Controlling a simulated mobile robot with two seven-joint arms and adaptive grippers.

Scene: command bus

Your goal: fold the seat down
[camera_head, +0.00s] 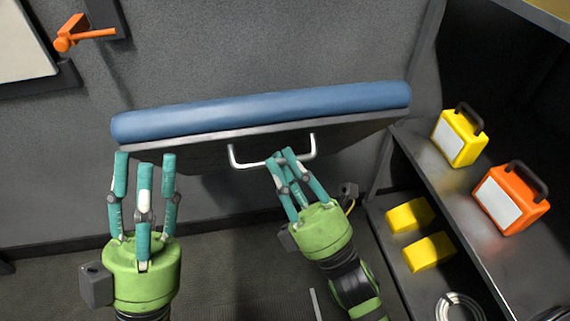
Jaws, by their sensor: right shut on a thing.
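The seat (260,112) has a blue padded top and a dark grey underside, and it juts from the grey wall, tilted, in the head view. A silver U-shaped handle (232,157) is fixed to its front face. My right gripper (284,160) is at the handle's middle, with its fingers closed around the bar. The fingers hide part of the bar. My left gripper (146,160) is left of the handle, just below the seat's left end. Its fingers are spread apart and hold nothing; I cannot tell whether they touch the seat.
At the right, a shelf (445,178) holds a yellow case (459,136) and an orange case (510,197). Below it are yellow blocks (428,251) and a coiled cable (459,305). An orange lever (82,33) is on the wall at upper left. The floor between my arms looks clear.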

